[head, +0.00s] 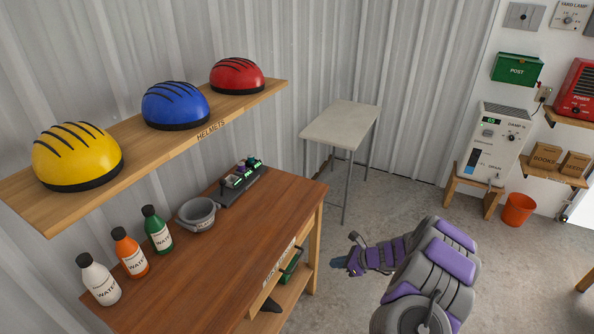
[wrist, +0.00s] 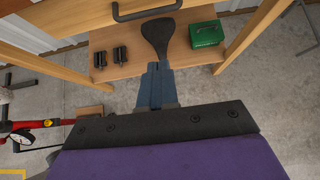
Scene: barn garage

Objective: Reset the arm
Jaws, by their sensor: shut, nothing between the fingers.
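My gripper (head: 340,263) is at the end of my purple and grey arm, to the right of the wooden workbench (head: 225,240) in the head view. In the wrist view, my gripper (wrist: 158,72) points toward the bench's lower shelf (wrist: 130,62) and the drawer handle (wrist: 147,10). The blue-grey fingers are together with nothing between them. A dark flat paddle-shaped tool (wrist: 158,35) shows just beyond the fingertips on the shelf. In the head view the arm is folded low beside the bench, apart from it.
The bench holds several bottles, a grey bowl (head: 197,214) and a dark rack (head: 240,183). Helmets sit on the wall shelf (head: 205,135) above. A small table (head: 342,122) stands behind. Open floor lies right of the bench, with an orange bucket (head: 517,209) farther back.

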